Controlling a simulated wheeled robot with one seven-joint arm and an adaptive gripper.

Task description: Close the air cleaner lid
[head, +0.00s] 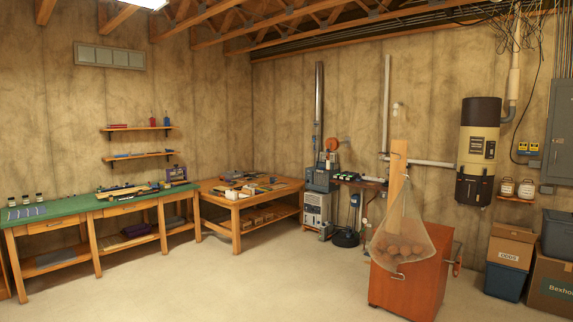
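A pale grey boxy unit (317,209) stands on the floor near the back corner, right of the low wooden table. It may be the air cleaner, but it is too small in the head view to be sure. A darker blue-grey box (319,180) sits on or just above it. I cannot make out a lid or whether one is open. My gripper is not in view.
An orange-brown cabinet (407,290) with a net bag of round things (402,240) stands at the right front. A green-topped workbench (62,207) and low wooden table (222,197) line the left. Boxes (553,280) fill the right edge. The middle floor is clear.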

